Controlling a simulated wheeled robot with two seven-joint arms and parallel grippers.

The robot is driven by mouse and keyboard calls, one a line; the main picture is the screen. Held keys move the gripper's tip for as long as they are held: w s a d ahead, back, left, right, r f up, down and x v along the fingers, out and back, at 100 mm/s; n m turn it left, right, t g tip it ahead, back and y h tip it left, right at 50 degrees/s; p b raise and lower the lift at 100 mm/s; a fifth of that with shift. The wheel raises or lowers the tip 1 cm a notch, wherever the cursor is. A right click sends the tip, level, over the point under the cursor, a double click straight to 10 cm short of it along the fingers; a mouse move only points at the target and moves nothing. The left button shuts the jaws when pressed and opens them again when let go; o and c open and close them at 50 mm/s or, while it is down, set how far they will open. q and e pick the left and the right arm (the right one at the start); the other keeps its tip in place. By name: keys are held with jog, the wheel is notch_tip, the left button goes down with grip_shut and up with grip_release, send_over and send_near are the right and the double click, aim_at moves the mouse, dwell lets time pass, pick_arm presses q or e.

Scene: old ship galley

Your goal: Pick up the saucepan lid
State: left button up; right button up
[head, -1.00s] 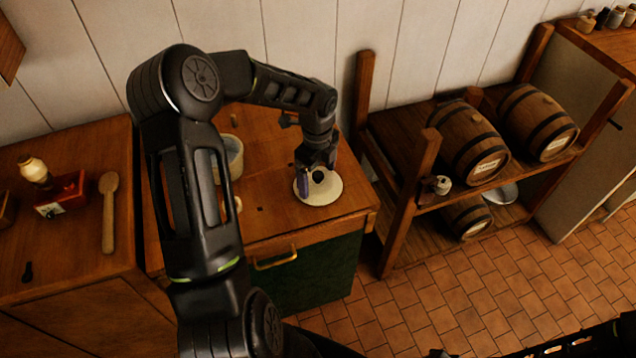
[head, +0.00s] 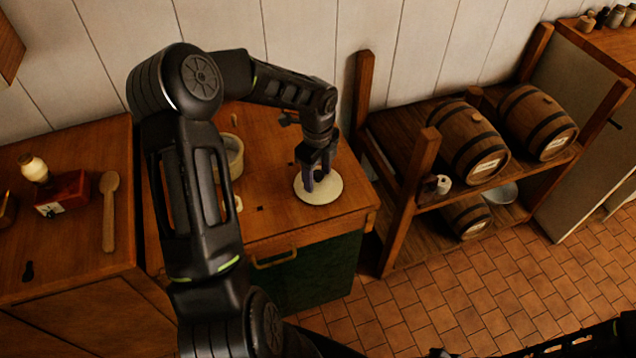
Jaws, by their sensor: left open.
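The saucepan lid (head: 324,194) is a pale, round disc lying flat on the wooden counter top, near its right front corner. My left gripper (head: 317,184) points down over the lid, with its two fingers apart. The fingertips are low over the middle of the lid. The lid's knob is hidden or too dark to make out between the fingers; I cannot tell whether they touch it.
A pale pot (head: 233,158) stands on the same counter, partly behind my left arm. A wooden spoon (head: 109,211) and a red box (head: 64,193) lie on the left counter. A rack with barrels (head: 470,143) stands to the right.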

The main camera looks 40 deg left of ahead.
aim_at(318, 173)
pick_arm(q)
jog(key=shift+s+d+f, duration=0.1)
jog(key=shift+s+f, duration=0.2)
jog(key=c, duration=0.9)
jog(key=shift+s, duration=0.1)
grip_shut()
jog(key=shift+r, duration=0.15)
jog(key=r, duration=0.3)
jog(key=r+b, duration=0.1)
jog(key=r, duration=0.5)
jog(key=shift+w+r, duration=0.3)
jog(key=shift+w, duration=0.05)
jog(key=shift+r, duration=0.2)
jog(key=shift+r, duration=0.1)
